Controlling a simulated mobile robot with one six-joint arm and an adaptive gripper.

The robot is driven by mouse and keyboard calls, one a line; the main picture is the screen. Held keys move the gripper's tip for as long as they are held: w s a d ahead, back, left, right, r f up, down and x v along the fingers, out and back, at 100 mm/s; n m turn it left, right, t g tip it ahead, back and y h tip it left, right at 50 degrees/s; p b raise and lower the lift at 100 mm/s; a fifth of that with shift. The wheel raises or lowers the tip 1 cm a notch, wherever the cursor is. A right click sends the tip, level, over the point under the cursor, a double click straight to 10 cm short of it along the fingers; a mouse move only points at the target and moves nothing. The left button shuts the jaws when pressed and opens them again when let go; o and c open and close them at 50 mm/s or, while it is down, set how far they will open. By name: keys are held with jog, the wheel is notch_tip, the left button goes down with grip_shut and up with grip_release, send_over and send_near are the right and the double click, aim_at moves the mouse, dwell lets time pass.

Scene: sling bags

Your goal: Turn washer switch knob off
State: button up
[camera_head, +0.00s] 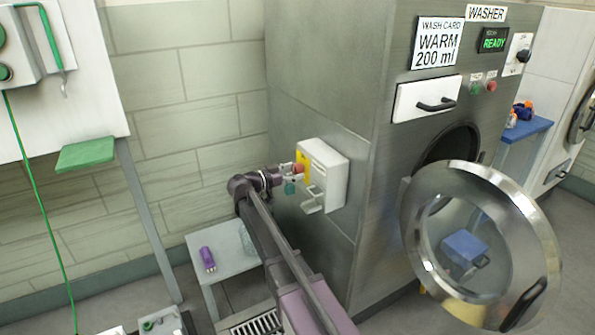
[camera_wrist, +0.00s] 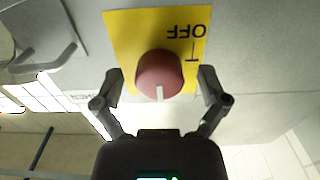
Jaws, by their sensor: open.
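The red switch knob (camera_wrist: 160,73) sits on a yellow plate (camera_wrist: 125,35) in the wrist view. The word OFF and a short line are printed upside down at the plate's upper right. The knob's pale pointer mark points down in that view, away from OFF. My gripper (camera_wrist: 160,77) is open, one finger on each side of the knob, with gaps showing; contact is not visible. In the head view the knob (camera_head: 299,170) is on the white switch box (camera_head: 327,172) on the side of the grey washer (camera_head: 390,130), with my gripper beside it, partly hiding it.
The washer's round door (camera_head: 515,210) hangs open at the right. A small grey table (camera_head: 222,262) with a purple bottle (camera_head: 207,259) stands left of my arm. A bracket (camera_wrist: 55,55) shows left of the plate in the wrist view.

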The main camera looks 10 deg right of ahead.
jog(key=shift+w+d, duration=0.1)
jog(key=shift+d, duration=0.2)
jog(key=c, duration=1.2)
jog(key=shift+o, duration=0.3)
